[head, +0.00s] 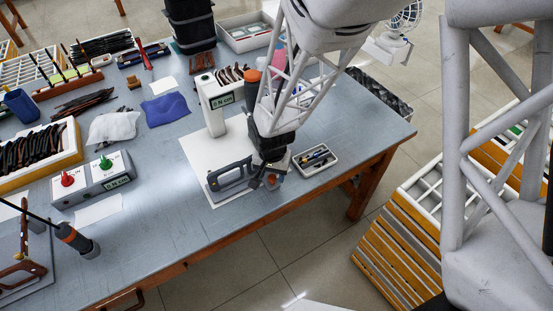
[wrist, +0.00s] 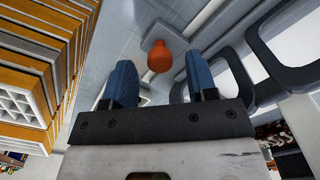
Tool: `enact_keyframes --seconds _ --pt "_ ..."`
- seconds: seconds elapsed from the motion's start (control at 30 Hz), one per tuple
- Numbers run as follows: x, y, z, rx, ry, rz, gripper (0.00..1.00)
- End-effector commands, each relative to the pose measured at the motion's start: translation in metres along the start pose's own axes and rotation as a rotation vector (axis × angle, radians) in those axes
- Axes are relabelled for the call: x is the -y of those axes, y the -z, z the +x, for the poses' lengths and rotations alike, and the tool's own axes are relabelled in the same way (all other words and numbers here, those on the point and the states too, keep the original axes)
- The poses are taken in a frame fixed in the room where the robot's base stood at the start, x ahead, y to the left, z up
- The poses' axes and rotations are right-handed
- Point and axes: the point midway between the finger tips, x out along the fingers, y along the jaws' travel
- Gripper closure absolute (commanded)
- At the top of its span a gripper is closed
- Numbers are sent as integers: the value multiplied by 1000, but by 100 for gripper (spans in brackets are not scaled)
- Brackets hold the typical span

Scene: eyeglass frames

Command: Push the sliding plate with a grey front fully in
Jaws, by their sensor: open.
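A dark grey front with large openings (head: 231,171) stands upright at the near end of a white plate (head: 200,152) on the bench. Whether that white plate is the sliding part cannot be told. The grey front also shows on the right in the wrist view (wrist: 249,88). My gripper (head: 263,180) is low, just right of the front; contact cannot be made out. Its blue fingers are apart in the wrist view (wrist: 160,70), with nothing seen held. An orange knob (wrist: 160,57) on a pale base shows beyond them. My arm hides part of the area behind.
A small tray of tools (head: 316,160) lies right of my gripper, near the bench edge (head: 365,165). A grey box with red and green knobs (head: 92,180) sits left. Bench is clear in front.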

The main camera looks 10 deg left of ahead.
Motion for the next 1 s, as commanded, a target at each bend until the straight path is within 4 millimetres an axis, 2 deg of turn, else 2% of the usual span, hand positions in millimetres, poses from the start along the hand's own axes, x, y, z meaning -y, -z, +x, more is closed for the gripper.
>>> enact_keyframes --seconds 0.2,0.57,0.9,1.0 --pt "0 0 11 1 -1 0 48" --pt "0 0 13 0 0 0 48" --pt "0 0 13 0 0 0 100" --pt "0 0 13 0 0 0 100"
